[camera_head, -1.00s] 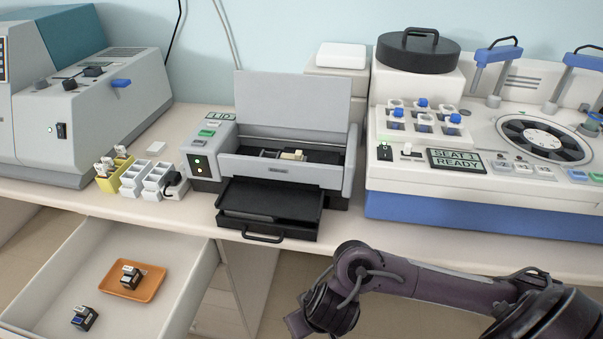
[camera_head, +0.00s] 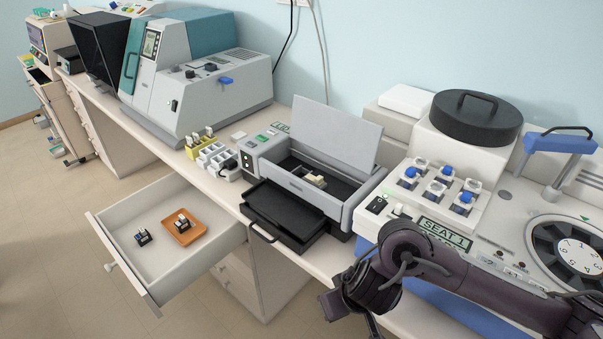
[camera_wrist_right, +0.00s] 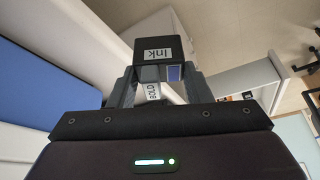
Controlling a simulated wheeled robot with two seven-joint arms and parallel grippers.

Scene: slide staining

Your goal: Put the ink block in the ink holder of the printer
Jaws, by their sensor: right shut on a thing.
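The ink block (camera_wrist_right: 170,44) is black with a white "Ink" label. In the right wrist view my right gripper (camera_wrist_right: 161,76) is shut on it, with a finger on each side. In the head view my right gripper (camera_head: 352,303) is low in the picture, in front of the printer and the counter edge; the block cannot be made out there. The grey printer (camera_head: 272,178) stands on the counter with its lid (camera_head: 337,133) raised. A small beige part (camera_head: 315,180) shows inside its dark opening; which part is the ink holder is unclear. My left gripper is not in view.
The printer's black front tray (camera_head: 283,216) is pulled out. Below left, an open drawer (camera_head: 150,262) holds an orange tray (camera_head: 190,237) with a small block, and another block (camera_head: 142,237). The stainer (camera_head: 510,205) stands right of the printer, close behind my right arm.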

